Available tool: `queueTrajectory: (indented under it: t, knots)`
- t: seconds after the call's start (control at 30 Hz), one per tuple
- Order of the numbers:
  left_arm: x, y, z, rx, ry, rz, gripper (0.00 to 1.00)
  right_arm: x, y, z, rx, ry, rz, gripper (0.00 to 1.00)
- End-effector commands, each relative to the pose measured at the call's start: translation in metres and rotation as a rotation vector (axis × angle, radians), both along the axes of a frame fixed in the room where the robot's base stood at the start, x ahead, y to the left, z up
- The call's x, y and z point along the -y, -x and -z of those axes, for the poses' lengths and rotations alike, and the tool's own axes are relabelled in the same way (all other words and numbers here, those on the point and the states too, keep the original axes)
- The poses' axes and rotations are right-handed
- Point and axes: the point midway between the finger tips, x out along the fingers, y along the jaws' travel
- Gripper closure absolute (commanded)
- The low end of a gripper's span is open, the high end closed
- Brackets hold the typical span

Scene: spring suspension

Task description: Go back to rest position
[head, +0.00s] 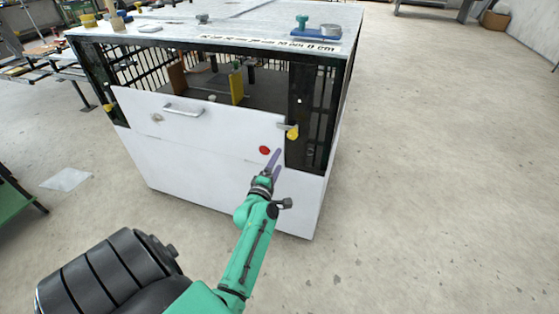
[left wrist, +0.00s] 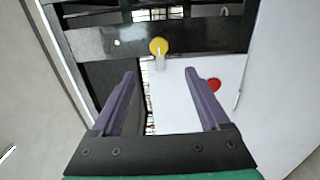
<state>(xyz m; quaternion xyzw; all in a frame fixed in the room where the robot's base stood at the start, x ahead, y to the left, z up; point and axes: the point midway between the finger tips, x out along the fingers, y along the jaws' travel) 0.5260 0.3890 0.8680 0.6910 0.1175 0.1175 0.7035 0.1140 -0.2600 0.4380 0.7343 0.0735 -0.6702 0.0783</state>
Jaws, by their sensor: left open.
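My left gripper (head: 272,162) is at the end of the green arm, in front of the white cabinet's right side. In the left wrist view the left gripper (left wrist: 164,92) shows two purple fingers spread apart with nothing between them. Beyond them are a yellow knob (left wrist: 158,46) and a red round button (left wrist: 213,85) on a white panel. In the head view the red button (head: 264,150) is just left of the fingertips, and the yellow latch (head: 292,132) is above them. I cannot tell whether the fingers touch the panel. My right gripper is not in view.
The white front panel (head: 200,120) with a metal handle (head: 183,109) covers the lower part of the cabinet. Its top (head: 230,25) holds a blue-based tool (head: 316,34) and several small items. A green table (head: 15,205) stands at left. The concrete floor (head: 430,190) at right is clear.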

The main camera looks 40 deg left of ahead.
Motion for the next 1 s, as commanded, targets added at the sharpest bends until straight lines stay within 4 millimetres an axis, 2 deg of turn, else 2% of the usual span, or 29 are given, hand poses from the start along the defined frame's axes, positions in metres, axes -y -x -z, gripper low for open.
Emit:
queueTrajectory:
  t: [0.23, 0.33, 0.37, 0.47, 0.5, 0.57, 0.6, 0.67, 0.7, 0.77, 0.8, 0.87, 0.9, 1.0]
  knots:
    - [0.000, 0.000, 0.000, -0.001, -0.001, 0.000, 0.21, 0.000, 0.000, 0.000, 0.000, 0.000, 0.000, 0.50]
    - [0.006, 0.000, 0.015, -0.045, -0.024, 0.019, 0.21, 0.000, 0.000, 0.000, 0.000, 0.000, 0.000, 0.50]
    - [0.011, 0.000, 0.027, -0.079, -0.044, 0.033, 0.21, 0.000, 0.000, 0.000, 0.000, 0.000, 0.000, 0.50]
    - [0.040, 0.008, 0.090, -0.261, -0.163, 0.126, 0.21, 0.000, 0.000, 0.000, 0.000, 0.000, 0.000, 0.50]
    - [0.054, 0.017, 0.122, -0.355, -0.231, 0.184, 0.21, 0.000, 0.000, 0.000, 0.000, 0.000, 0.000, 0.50]
    - [0.076, 0.037, 0.173, -0.499, -0.343, 0.283, 0.21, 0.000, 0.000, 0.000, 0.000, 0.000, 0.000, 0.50]
    - [0.090, 0.054, 0.204, -0.589, -0.421, 0.355, 0.21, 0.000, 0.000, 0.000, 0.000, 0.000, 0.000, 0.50]
    - [0.108, 0.085, 0.249, -0.718, -0.535, 0.473, 0.21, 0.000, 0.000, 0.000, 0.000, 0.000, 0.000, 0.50]
    - [0.118, 0.109, 0.277, -0.799, -0.614, 0.556, 0.21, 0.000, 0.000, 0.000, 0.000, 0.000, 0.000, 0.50]
    - [0.130, 0.150, 0.316, -0.911, -0.729, 0.691, 0.21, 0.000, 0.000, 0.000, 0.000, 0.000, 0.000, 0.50]
    - [0.136, 0.180, 0.339, -0.982, -0.805, 0.787, 0.21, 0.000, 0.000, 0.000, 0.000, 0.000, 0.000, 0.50]
    - [0.142, 0.228, 0.369, -1.077, -0.919, 0.938, 0.21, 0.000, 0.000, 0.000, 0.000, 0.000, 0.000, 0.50]
    - [0.143, 0.262, 0.386, -1.133, -0.993, 1.043, 0.21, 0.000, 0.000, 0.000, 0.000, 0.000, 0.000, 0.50]
    - [0.140, 0.339, 0.415, -1.237, -1.149, 1.291, 0.21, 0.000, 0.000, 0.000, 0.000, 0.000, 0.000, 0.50]
